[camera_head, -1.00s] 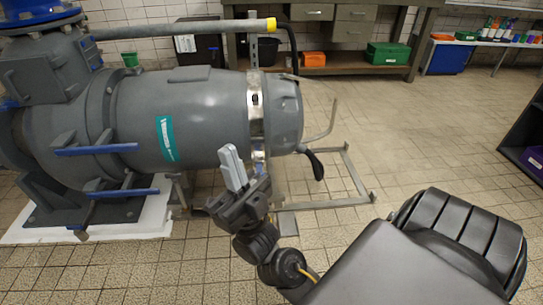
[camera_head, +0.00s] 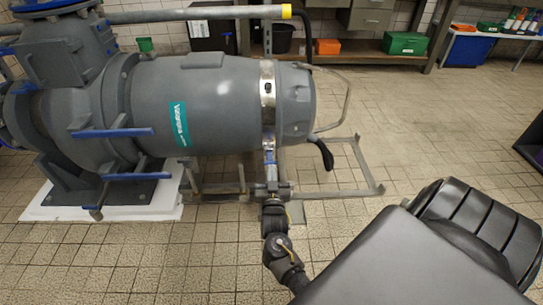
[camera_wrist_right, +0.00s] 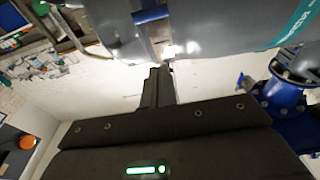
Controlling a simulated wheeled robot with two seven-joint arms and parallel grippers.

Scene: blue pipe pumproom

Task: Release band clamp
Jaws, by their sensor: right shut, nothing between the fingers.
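The band clamp (camera_head: 267,92) is a shiny metal strap around the grey cylindrical pump body (camera_head: 215,95), near its right end. A blue part (camera_head: 270,157) shows at the strap's lower end, just above my right gripper (camera_head: 271,170); I cannot tell its exact shape. My right gripper is below the strap with its fingers pointing up at it. In the right wrist view the closed fingers (camera_wrist_right: 158,85) are just under the strap (camera_wrist_right: 152,28), with nothing between them. I cannot tell whether they touch it. My left gripper is out of view.
A low metal frame (camera_head: 350,190) lies on the floor there. A workbench (camera_head: 350,47) stands behind.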

